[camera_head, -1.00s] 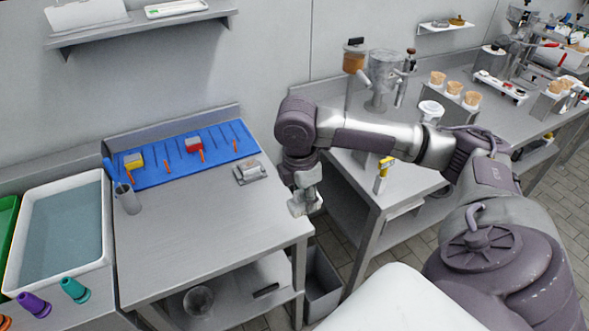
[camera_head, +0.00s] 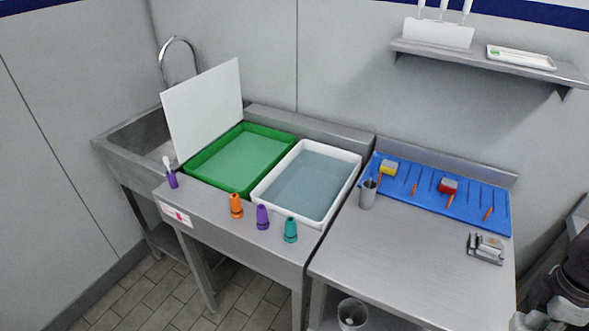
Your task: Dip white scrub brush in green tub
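The green tub (camera_head: 200,172) sits on the left counter, with green liquid or a green floor inside it. A small purple piece with a white top (camera_head: 168,163) stands upright at the counter's left front corner, just left of the green tub. Its white top may be the white scrub brush, but it is too small to be sure. My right gripper (camera_head: 532,322) is only partly in view at the bottom right corner, far from the tub. Its fingers are cut off, so its opening is hidden. My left gripper is not in view.
A white tub (camera_head: 349,157) with bluish liquid stands right of the green tub. A white board (camera_head: 203,110) stands behind. A blue mat (camera_head: 465,208) holds tools; the steel table before it is mostly clear.

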